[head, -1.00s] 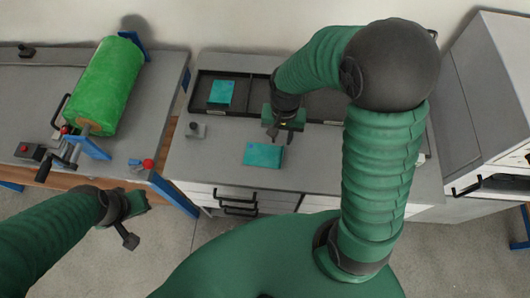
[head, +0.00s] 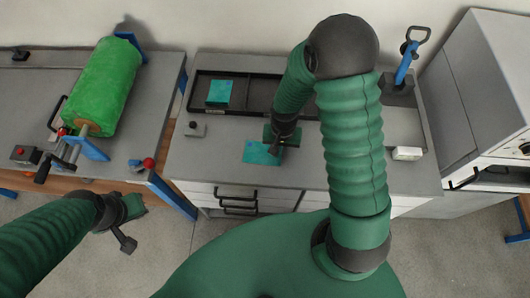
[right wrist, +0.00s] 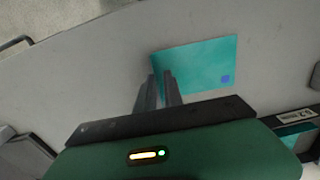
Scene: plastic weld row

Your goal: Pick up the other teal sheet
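One teal sheet (head: 256,153) lies flat on the grey bench top near its front edge. In the right wrist view this sheet (right wrist: 205,65) shows a small blue square near one corner. Another teal sheet (head: 219,93) lies in the left compartment of the black tray. My right gripper (head: 274,149) is over the right end of the sheet on the bench. In the right wrist view its fingers (right wrist: 160,82) are a narrow gap apart at the sheet's edge; whether they touch it is unclear. My left gripper (head: 130,222) is away at the lower left, apparently empty, fingers spread.
The black tray (head: 254,111) runs along the back of the bench. A small button box (head: 194,129) stands left of the sheet. A blue-handled press (head: 402,75) and a white block (head: 407,153) are at the right. A green roll (head: 95,85) is on the left bench.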

